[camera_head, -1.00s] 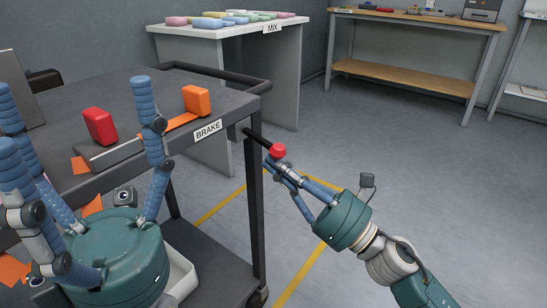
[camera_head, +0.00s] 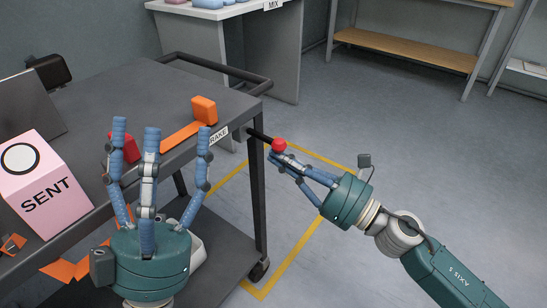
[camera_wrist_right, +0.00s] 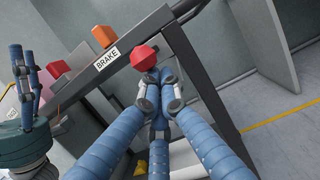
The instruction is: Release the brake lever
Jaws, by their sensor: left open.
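The brake lever is a black rod with a red knob (camera_head: 278,145), sticking out from the cart's side near the BRAKE label (camera_head: 218,135). The knob also shows in the right wrist view (camera_wrist_right: 145,57). My right gripper (camera_head: 283,153) has its fingers drawn together at the knob, and they look shut on it. The fingers partly hide the contact. My left gripper (camera_head: 160,135) is open and empty, fingers pointing up, in front of the cart and apart from the lever. It shows at the left of the right wrist view (camera_wrist_right: 32,75).
The dark cart (camera_head: 120,85) carries an orange block (camera_head: 204,110) on an orange strip and a red block (camera_head: 130,148) partly behind my left fingers. A pink SENT box (camera_head: 45,185) is at left. Tables stand behind. The floor (camera_head: 400,150) at right is clear.

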